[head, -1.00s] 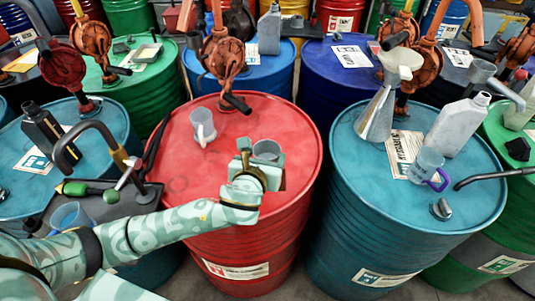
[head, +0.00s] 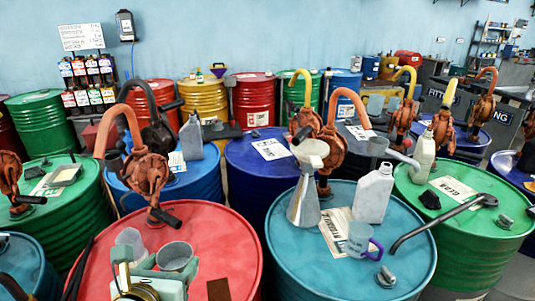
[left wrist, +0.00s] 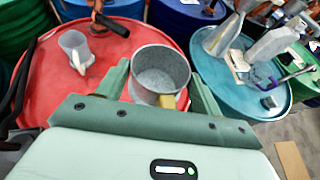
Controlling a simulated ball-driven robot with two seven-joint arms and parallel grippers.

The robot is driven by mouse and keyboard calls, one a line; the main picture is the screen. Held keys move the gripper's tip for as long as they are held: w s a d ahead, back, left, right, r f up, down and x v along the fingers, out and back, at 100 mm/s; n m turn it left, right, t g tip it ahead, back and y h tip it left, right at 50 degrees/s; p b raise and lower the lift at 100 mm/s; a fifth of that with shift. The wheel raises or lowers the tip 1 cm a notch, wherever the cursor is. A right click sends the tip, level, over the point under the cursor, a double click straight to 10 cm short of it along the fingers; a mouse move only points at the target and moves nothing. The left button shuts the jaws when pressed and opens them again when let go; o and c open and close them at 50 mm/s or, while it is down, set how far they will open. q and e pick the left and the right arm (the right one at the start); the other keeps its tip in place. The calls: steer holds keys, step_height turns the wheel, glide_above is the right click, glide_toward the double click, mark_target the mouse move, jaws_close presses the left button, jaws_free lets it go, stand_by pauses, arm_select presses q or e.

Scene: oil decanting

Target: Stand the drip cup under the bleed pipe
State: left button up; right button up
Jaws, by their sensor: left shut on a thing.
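A grey speckled cup (head: 175,256), which looks like the drip cup, is held upright above the red drum (head: 215,240). My left gripper (head: 150,284) is shut on it; in the left wrist view the cup (left wrist: 160,72) sits between the two green fingers, its yellowish handle toward the palm. A slanting grey pipe (head: 402,159) runs down from a grey cylinder (head: 378,146) over the green drum at right; I cannot tell whether it is the bleed pipe. The cup is well to the left of it. My right gripper is not in view.
A translucent jug (head: 130,241) stands on the red drum beside the held cup. The teal drum (head: 350,262) carries a funnel (head: 305,200), a grey bottle (head: 374,194) and a purple-handled mug (head: 359,239). A dark lever (head: 440,222) crosses toward the green drum (head: 470,238).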

arm_select(q)
steer(key=shift+w+a+r+n+y, duration=0.2)
steer(key=shift+a+r, duration=0.1)
steer(key=shift+a, duration=0.15)
steer(key=shift+w+a+r+n+y, duration=0.15)
steer(key=shift+a+r+y, duration=0.1)
steer(key=shift+a, duration=0.2)
